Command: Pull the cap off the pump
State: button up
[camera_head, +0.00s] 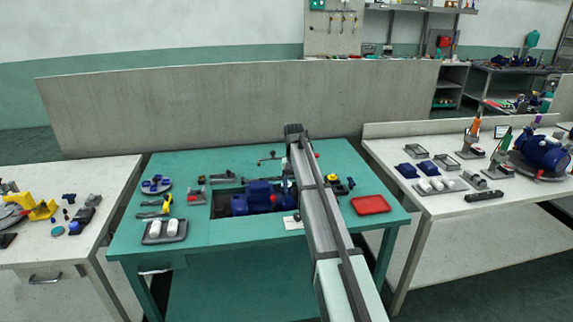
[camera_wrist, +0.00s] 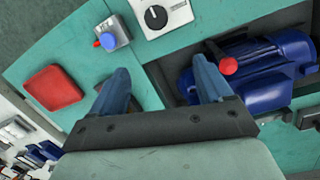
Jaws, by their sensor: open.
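The blue pump (camera_head: 254,198) lies in a dark recess of the green table. In the wrist view the pump (camera_wrist: 265,75) fills the right side. A round red cap-like part (camera_wrist: 228,66), with a dark rod beside it, shows at the pump's near side; it appears as a small red spot (camera_head: 273,198) in the head view. My gripper (camera_wrist: 162,80) is open, with nothing between its two blue fingers. The right finger overlaps the pump in the picture, close to the red part; I cannot tell whether they touch. In the head view my arm hides the gripper.
A red tray (camera_head: 371,204) lies on the table's right side. A white box with a black knob (camera_wrist: 165,15) and a small box with a blue button (camera_wrist: 110,35) sit near the pump. A grey tray with white pieces (camera_head: 164,232) is at left. Side tables hold other parts.

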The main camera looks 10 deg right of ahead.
jog(key=w+n, duration=0.1)
jog(key=w, duration=0.3)
jog(key=w+a+r+n+t, duration=0.1)
jog(key=w, duration=0.4)
jog(key=w+r+n, duration=0.1)
jog(key=w, duration=0.3)
jog(key=shift+w+a+t+y, duration=0.3)
jog(key=shift+w, duration=0.05)
jog(key=shift+f, duration=0.1)
jog(key=shift+f, duration=2.35)
jog(key=shift+f, duration=1)
jog(key=shift+c, duration=0.4)
grip_shut()
